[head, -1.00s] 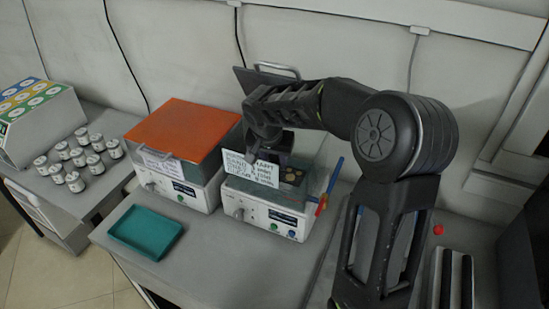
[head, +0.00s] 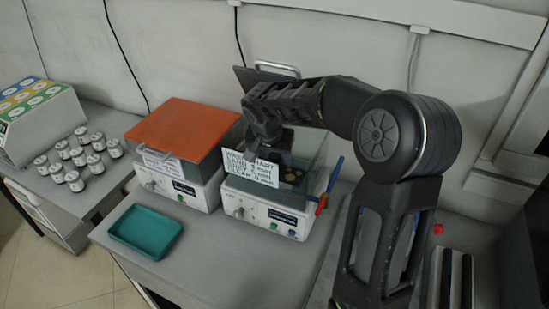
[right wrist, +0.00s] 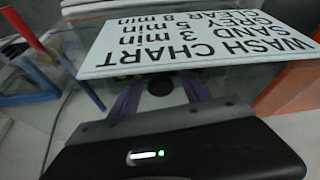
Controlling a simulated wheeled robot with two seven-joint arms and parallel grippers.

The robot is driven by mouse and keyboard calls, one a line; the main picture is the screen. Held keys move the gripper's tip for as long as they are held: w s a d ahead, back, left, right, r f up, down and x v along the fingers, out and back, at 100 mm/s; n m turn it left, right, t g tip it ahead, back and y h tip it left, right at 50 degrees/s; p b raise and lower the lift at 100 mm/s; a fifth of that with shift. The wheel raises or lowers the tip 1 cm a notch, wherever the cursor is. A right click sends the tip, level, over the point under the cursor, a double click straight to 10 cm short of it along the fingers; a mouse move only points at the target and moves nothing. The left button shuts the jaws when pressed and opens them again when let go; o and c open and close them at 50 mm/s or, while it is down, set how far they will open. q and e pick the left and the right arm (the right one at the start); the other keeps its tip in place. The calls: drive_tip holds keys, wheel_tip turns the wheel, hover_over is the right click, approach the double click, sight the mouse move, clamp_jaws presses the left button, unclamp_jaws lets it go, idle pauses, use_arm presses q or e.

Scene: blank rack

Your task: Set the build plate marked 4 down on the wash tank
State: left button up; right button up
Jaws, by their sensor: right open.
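The wash tank (head: 266,213) is a white unit with a clear tank on top, at the middle of the bench in the head view. A dark plate with a metal handle (head: 277,68) stands up behind it, partly hidden by my arm. I see no number 4 on anything, so I cannot tell which thing is the build plate. My right gripper (head: 268,140) is over the clear tank, open, with nothing visibly held. A white wash chart card (head: 250,168) is close in front of it; it also fills the top of the right wrist view (right wrist: 205,38). My left gripper is out of view.
A similar unit with an orange lid (head: 183,127) stands just to the left. A teal tray (head: 145,231) lies at the bench's front left. Several small jars (head: 73,182) stand farther left. Red and blue tools (head: 327,187) are at the tank's right side.

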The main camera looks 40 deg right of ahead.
drive_tip(key=b+v, duration=0.1)
drive_tip(key=v, duration=1)
drive_tip(key=shift+r, duration=0.2)
drive_tip(key=shift+s+a, duration=0.1)
